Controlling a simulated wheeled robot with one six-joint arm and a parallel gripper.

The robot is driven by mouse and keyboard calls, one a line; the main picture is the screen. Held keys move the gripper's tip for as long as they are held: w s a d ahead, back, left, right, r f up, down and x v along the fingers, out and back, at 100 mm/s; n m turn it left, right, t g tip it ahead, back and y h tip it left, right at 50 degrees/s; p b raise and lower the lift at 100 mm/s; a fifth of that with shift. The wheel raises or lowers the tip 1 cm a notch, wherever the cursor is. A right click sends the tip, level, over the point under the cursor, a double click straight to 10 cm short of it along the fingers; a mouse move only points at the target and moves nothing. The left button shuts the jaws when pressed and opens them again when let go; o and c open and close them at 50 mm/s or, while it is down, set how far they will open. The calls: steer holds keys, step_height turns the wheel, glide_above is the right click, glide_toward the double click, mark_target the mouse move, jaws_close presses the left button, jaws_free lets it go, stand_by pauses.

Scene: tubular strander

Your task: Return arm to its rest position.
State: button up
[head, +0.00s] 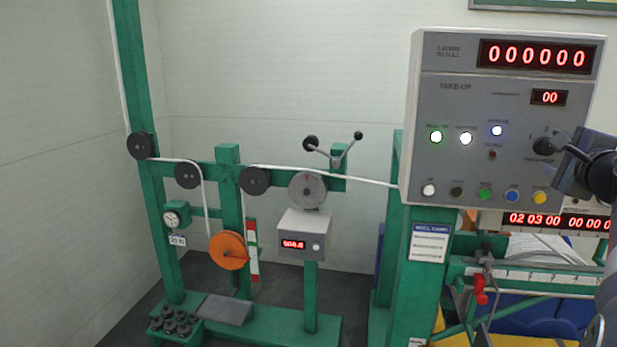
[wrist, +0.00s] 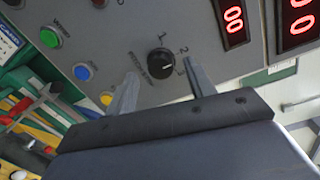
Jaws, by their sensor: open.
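My gripper (head: 572,150) is at the right edge of the head view, in front of the lower right of the grey take-up control panel (head: 450,130). In the wrist view its two grey fingers (wrist: 162,88) are spread with nothing between them. A black rotary selector knob (wrist: 161,62) lies just past the fingertips, roughly centred between them. The knob also shows in the head view (head: 543,147), just left of the gripper. The exact gap between fingertips and knob cannot be told. Part of the arm is cut off by the right edge.
Several coloured buttons (head: 485,194) line the panel's bottom. A second red display (head: 558,221) and a red-handled clamp (head: 480,290) sit below. A green frame with black pulleys, white strand and an orange wheel (head: 229,250) stands left. Space before the back wall is open.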

steer(key=b+v, duration=0.1)
steer(key=v, duration=0.7)
steer(key=p+x, duration=0.2)
steer(key=x, duration=0.8)
steer(key=shift+w, duration=0.15)
steer(key=shift+r+m+p, duration=0.3)
steer(key=shift+m+p, duration=0.6)
steer(key=shift+p, duration=0.05)
steer(key=s+a+m+p, duration=0.1)
steer(key=s+m+p, duration=0.7)
steer(key=s+m, duration=0.2)
steer(key=shift+a+f, duration=0.2)
steer(key=shift+a, duration=0.1)
steer(key=shift+a, duration=0.1)
